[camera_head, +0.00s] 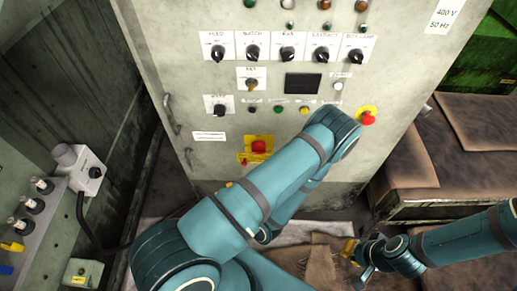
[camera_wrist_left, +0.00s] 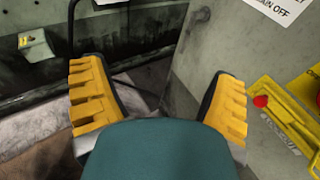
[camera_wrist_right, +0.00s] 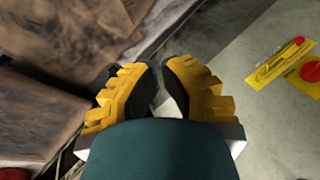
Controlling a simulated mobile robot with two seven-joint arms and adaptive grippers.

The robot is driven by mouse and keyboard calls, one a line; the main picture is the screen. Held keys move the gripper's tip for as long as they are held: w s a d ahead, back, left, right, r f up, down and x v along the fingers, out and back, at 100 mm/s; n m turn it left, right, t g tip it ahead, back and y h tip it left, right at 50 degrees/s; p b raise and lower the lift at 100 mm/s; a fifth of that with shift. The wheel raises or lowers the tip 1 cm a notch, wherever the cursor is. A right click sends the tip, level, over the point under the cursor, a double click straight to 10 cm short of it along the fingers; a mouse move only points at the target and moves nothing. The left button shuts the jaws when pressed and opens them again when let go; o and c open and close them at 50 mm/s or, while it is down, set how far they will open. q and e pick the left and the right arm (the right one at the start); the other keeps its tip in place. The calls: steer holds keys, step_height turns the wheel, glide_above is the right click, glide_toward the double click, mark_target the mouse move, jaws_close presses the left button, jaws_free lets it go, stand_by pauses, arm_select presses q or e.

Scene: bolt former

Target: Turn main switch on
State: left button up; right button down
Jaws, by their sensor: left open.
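The main switch, a red knob (camera_head: 258,146) on a yellow plate (camera_head: 266,157), is low on the grey cabinet front. A small red tip shows at the plate's lower left in the head view. In the left wrist view the plate (camera_wrist_left: 290,115) is at the right edge, with a red tip (camera_wrist_left: 260,101). My left gripper (camera_wrist_left: 160,95) is open and empty, beside the plate and apart from it. It is mostly hidden behind my arm in the head view. My right gripper (camera_head: 352,250) hangs low right of the cabinet. Its fingertips (camera_wrist_right: 161,75) are together, holding nothing.
A red emergency stop (camera_head: 368,118) on a yellow ring is at the cabinet's right. Black selector knobs (camera_head: 252,52) line the panel above. Handles (camera_head: 168,103) run down the left edge. A grey box with a knob (camera_head: 86,171) stands left; brown padded blocks (camera_head: 480,120) are right.

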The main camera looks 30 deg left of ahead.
arm_select(q)
steer(key=w+d+m+t+h, duration=0.1)
steer(key=w+d+m+t, duration=0.2)
steer(key=w+m+t, duration=0.6)
steer(key=m+t+h, duration=0.2)
steer(key=t+h, duration=0.3)
steer(key=t, duration=0.1)
glide_toward(259, 150)
steer(key=b+x, duration=0.2)
steer(key=x, duration=0.9)
arm_select(e)
steer(key=shift+w+d+f+m+t, duration=0.1)
steer(key=shift+w+f+m+t, duration=0.25)
steer(key=shift+f, duration=0.25)
steer(key=shift+w+d+f+m+t, duration=0.15)
steer(key=shift+w+f+m, duration=0.1)
steer(key=shift+f+m, duration=0.3)
arm_select(q)
steer(key=shift+r, duration=0.1)
arm_select(e)
steer(key=shift+a, duration=0.1)
arm_select(q)
steer(key=shift+s, duration=0.1)
steer(key=c, duration=1.2)
